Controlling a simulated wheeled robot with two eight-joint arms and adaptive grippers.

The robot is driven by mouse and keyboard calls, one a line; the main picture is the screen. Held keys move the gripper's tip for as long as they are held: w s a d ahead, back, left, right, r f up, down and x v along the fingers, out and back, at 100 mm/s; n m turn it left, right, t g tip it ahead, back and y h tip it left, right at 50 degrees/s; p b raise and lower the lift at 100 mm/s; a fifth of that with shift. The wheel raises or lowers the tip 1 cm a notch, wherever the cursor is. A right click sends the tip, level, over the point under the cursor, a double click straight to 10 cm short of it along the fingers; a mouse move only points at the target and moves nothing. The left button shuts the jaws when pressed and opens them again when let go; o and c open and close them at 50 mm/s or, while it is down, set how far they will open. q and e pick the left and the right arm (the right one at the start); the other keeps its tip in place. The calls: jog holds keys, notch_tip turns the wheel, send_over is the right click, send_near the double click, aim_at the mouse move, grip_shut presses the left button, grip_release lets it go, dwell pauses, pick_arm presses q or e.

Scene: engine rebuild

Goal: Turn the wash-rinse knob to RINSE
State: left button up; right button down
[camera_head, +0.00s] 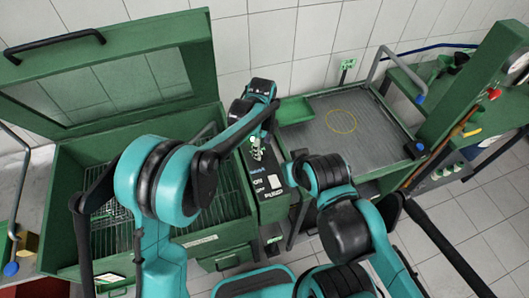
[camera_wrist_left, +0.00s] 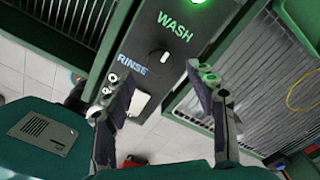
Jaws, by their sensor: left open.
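The wash-rinse knob (camera_wrist_left: 159,58) is a dark round knob with a small white mark on a dark panel (camera_wrist_left: 136,45). The green WASH label is above it and the blue RINSE label is at its lower left. The white mark is at its upper side, toward WASH. In the left wrist view my left gripper (camera_wrist_left: 156,75) is open, its fingers apart on either side below the knob, with nothing between them. In the head view my left gripper (camera_head: 256,150) is over the narrow control panel (camera_head: 268,208) and hides the knob.
A green wash cabinet (camera_head: 190,134) with racks and a raised lid (camera_head: 120,75) stands left of the panel. A grey work surface (camera_head: 310,110) with a yellow ring is to the right. A green post (camera_head: 465,100) stands at far right.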

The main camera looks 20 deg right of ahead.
aim_at(263, 155)
pick_arm(q)
jog(key=shift+f+b, duration=0.3)
jog(key=shift+f, duration=1.95)
jog(key=c, duration=1.2)
jog(key=shift+o, duration=0.2)
